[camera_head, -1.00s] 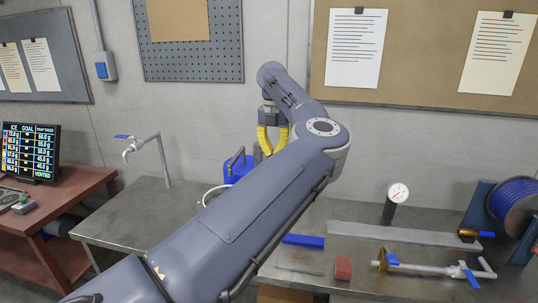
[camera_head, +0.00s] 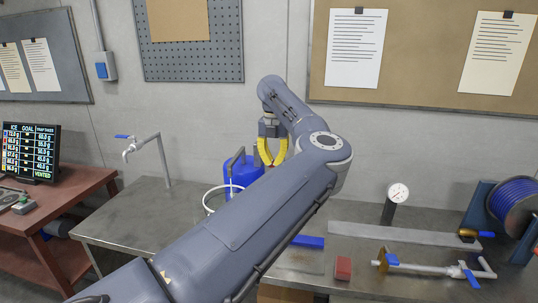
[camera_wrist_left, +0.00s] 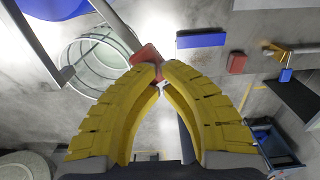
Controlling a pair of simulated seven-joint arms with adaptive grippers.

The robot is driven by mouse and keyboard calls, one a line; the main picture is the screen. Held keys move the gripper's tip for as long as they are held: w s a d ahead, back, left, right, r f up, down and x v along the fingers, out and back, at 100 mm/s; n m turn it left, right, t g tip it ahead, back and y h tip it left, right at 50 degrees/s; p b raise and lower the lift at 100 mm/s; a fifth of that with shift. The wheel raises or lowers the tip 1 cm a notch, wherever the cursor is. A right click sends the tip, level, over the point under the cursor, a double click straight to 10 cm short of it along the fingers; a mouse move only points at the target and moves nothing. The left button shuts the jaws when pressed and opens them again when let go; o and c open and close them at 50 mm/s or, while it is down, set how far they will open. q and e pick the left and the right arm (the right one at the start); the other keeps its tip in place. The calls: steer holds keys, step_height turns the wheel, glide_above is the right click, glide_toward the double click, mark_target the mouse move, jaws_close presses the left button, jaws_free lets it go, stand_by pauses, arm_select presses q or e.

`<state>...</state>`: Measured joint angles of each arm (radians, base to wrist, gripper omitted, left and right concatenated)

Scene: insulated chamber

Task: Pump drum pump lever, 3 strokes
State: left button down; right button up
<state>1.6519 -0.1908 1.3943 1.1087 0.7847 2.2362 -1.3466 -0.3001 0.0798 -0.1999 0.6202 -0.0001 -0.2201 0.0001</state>
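The blue drum (camera_head: 242,172) stands on the metal bench near the back wall, partly hidden by my left arm. A dark pump part (camera_head: 235,158) rises at its top. In the left wrist view, the grey lever bar (camera_wrist_left: 116,22) ends in a red grip (camera_wrist_left: 145,54). My left gripper (camera_head: 275,164), with yellow fingers, is beside the drum on its right. In the left wrist view its fingertips (camera_wrist_left: 161,70) come together at the red grip and appear shut on it, partly covering it. My right gripper is in neither view.
A round glass vessel (camera_wrist_left: 92,62) stands below the lever. A tap (camera_head: 150,143) is left of the drum. A gauge (camera_head: 397,192), red block (camera_head: 343,268), valve pipe (camera_head: 425,267) and blue hose reel (camera_head: 517,203) occupy the right bench.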

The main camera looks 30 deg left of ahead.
arm_select(q)
step_height(320, 180, down, 4)
steer(key=shift+f, duration=0.1)
stand_by(0.9)
steer(key=shift+r, duration=4.35)
step_height(320, 180, up, 7)
